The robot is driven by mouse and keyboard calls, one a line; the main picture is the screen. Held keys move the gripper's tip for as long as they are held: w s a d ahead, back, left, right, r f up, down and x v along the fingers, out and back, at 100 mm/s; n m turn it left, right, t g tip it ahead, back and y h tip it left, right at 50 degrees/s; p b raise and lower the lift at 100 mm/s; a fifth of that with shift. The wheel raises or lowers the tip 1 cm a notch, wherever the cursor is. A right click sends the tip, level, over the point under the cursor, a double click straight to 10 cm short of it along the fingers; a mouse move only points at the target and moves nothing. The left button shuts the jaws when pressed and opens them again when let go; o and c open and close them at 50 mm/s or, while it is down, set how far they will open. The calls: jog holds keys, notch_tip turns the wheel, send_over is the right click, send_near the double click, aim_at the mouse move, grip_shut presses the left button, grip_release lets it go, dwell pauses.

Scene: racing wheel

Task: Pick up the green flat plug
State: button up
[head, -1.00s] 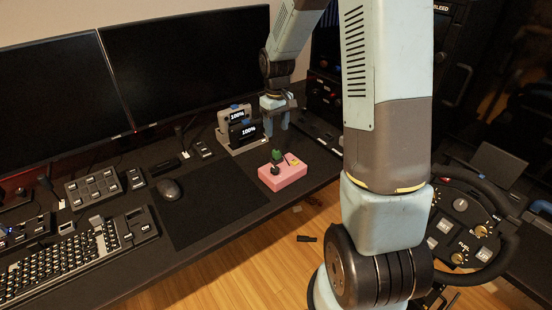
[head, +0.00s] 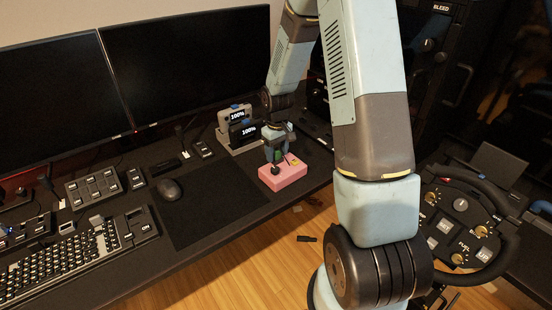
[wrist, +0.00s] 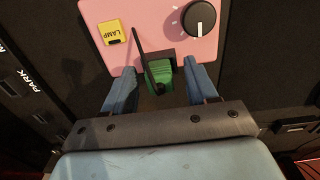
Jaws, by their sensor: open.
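The green flat plug (wrist: 160,80) stands at the edge of a pink box (wrist: 158,22) in the wrist view, with a dark cable or stick beside it. My gripper (wrist: 160,85) is open, with one blue-grey finger on each side of the plug. Whether the fingers touch it I cannot tell. In the head view my gripper (head: 276,153) is low over the pink box (head: 283,178), and the green plug shows only partly between the fingers.
The box also carries a black knob (wrist: 199,18) and a yellow LAMP switch (wrist: 112,33). A mouse (head: 169,189) and a mat (head: 210,205) lie to the left. The desk's front edge is close to the box.

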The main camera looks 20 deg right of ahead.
jog(key=shift+c, duration=0.4)
jog(key=c, duration=0.9)
jog(key=shift+c, duration=0.3)
jog(key=shift+r, duration=0.1)
